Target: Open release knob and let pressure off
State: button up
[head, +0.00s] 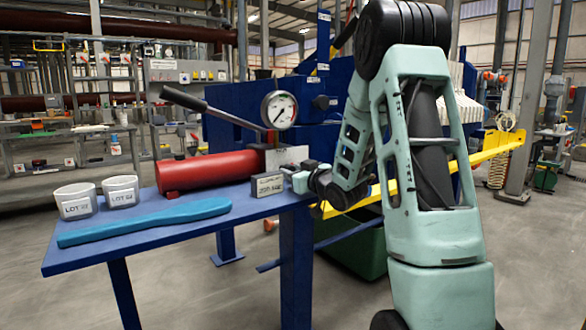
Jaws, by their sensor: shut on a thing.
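The hand pump is a red cylinder (205,172) lying on the blue side table. A round white pressure gauge (279,109) stands above its right end; its reading is too small to tell. A long lever with a black grip (184,99) slopes up to the left. The knob itself is mostly hidden by the jaws.
Two white cups marked LOT (76,203) and a flat teal bar (145,222) lie on the left of the blue table (80,256). The blue press frame (235,105) stands behind. A yellow beam (498,148) runs behind my arm.

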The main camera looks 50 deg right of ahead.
jog(key=shift+m, duration=0.9)
jog(key=o, duration=0.7)
jog(key=shift+s, duration=0.1)
jog(key=b+v, duration=0.9)
jog(key=v, duration=0.8)
jog(key=shift+s+a+b, duration=0.1)
jog(key=shift+a+b, duration=0.05)
jog(key=shift+b, duration=0.25)
